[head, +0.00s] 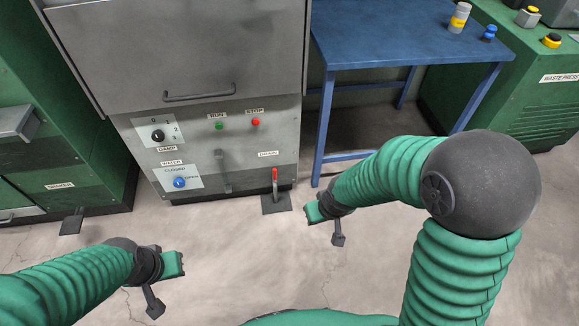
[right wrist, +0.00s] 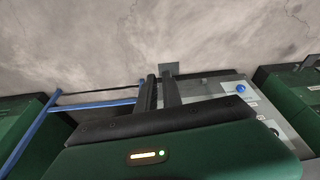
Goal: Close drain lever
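The drain lever (head: 275,181) has a red handle and stands upright on a dark floor plate (head: 276,201), below the DRAIN label at the machine's lower right. My right gripper (head: 311,212) is to the right of the lever and nearer to me, apart from it. In the right wrist view its two dark fingers (right wrist: 161,92) show with a narrow gap and nothing clearly between them. A grey plate (right wrist: 168,68) lies beyond the fingertips; no red handle shows there. My left gripper (head: 174,264) is low at the left, over bare floor; its fingers are too small to read.
The grey machine's panel (head: 210,142) has a damp knob, a blue water knob (head: 179,183) and run and stop buttons. A blue table (head: 400,40) stands at the right, its leg near the lever. Another floor pedal (head: 72,221) is at the left. The front floor is clear.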

